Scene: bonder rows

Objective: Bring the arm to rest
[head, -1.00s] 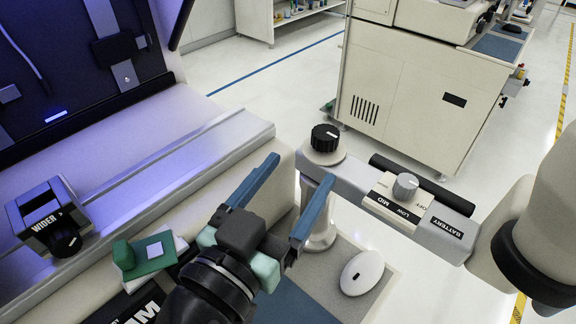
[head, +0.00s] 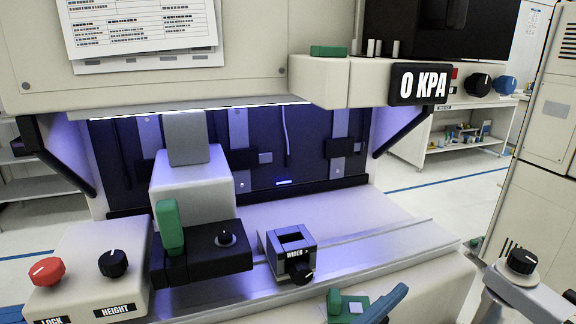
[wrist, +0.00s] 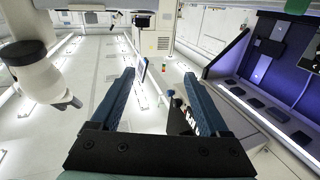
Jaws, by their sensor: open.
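My gripper (wrist: 158,78) shows in the wrist view with two blue fingers spread wide apart and nothing between them. In the head view only a blue finger (head: 386,303) shows at the bottom edge, right of centre; the rest of the gripper is below the frame. The finger is beside a green piece with a white square (head: 354,306), in front of the machine's ledge. I cannot tell whether they touch. Most of my arm is out of the head view.
The bonder has a WIDER block (head: 287,252), a green-handled black stage (head: 204,256), a red LOCK knob (head: 47,271) and a black HEIGHT knob (head: 113,263). A 0 KPA display (head: 421,84) hangs at upper right. Open floor (head: 437,194) lies behind, before a shelf (head: 432,146).

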